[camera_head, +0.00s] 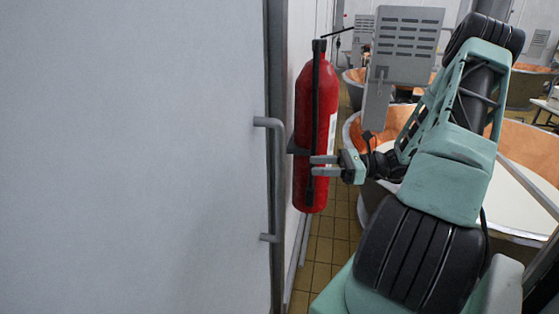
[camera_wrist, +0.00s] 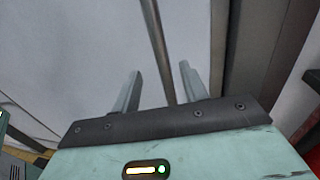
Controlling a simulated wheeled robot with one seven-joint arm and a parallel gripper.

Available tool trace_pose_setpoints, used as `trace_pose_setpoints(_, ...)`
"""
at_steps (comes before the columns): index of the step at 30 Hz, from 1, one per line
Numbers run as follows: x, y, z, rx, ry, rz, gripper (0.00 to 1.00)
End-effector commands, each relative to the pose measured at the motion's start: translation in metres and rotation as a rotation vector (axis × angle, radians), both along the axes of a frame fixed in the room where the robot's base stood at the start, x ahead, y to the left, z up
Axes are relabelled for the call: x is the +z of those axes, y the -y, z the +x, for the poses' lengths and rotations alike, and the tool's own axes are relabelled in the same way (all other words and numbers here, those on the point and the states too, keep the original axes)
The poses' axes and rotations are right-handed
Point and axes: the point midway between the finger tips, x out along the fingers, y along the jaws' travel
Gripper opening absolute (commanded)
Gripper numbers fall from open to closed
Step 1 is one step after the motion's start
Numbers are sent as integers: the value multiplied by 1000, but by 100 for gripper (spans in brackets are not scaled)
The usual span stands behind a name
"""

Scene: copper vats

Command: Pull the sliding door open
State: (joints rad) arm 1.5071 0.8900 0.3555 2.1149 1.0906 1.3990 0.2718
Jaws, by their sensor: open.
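The sliding door (camera_head: 140,160) is a large pale grey panel filling the left of the head view; it also fills the upper left of the wrist view (camera_wrist: 70,50). Its handle (camera_head: 277,185) is an upright grey bar near the door's right edge. My gripper (camera_head: 313,165) is to the right of the handle, fingers pointing left at it, with a gap in the head view. In the wrist view, my gripper (camera_wrist: 160,68) is open, and the handle bar (camera_wrist: 156,35) lines up between its two fingers. It does not grip the bar; the exact depth gap is unclear.
A red fire extinguisher (camera_head: 313,95) hangs on the wall just behind my gripper. Copper vats (camera_head: 520,135) stand to the right behind my arm. A grey vented box (camera_head: 406,38) is at the top. A narrow strip of tiled floor (camera_head: 325,250) shows beside the wall.

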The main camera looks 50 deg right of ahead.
Motion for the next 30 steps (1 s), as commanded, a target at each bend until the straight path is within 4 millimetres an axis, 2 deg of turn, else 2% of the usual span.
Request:
trace_pose_setpoints(9, 4, -46, 50, 5, -1, 3, 44)
trace_pose_setpoints(15, 2, -65, 72, 3, -1, 1, 44)
trace_pose_setpoints(21, 1, -74, 82, 2, 0, -1, 44)
trace_pose_setpoints(29, 0, -74, 83, 1, 0, -1, 44)
trace_pose_setpoints(30, 0, -74, 83, 1, 0, -1, 41)
